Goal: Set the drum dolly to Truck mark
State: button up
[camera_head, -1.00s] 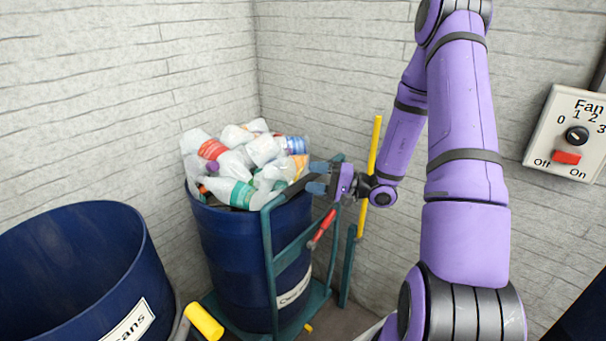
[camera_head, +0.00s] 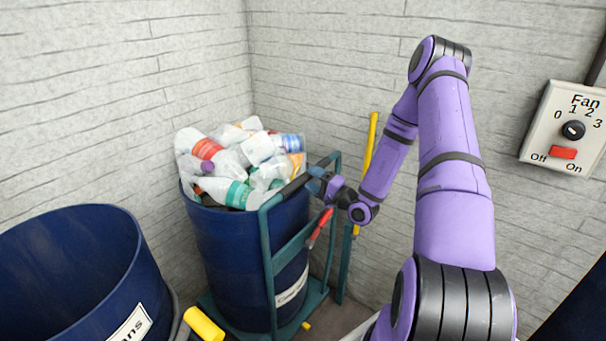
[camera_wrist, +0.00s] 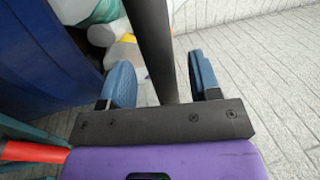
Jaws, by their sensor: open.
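The drum dolly (camera_head: 268,262) is a teal frame in the corner, carrying a blue drum (camera_head: 225,250) heaped with plastic bottles. Its black handle grip (camera_head: 295,187) runs across the top of the frame. My gripper (camera_head: 317,180) is at the right end of that handle. In the wrist view my gripper (camera_wrist: 163,82) is open, with one blue finger on each side of the dark handle bar (camera_wrist: 152,45); gaps show on both sides. A red lever (camera_head: 320,228) sits on the frame below the handle. No Truck mark is visible.
Another blue drum (camera_head: 70,265), labelled with a word ending in "ans", stands at the left with a yellow grip (camera_head: 203,324) beside it. A yellow pole (camera_head: 369,150) stands by the back wall. A fan switch panel (camera_head: 563,135) is on the right wall.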

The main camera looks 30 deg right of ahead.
jog(key=shift+x, duration=2.1)
grip_shut()
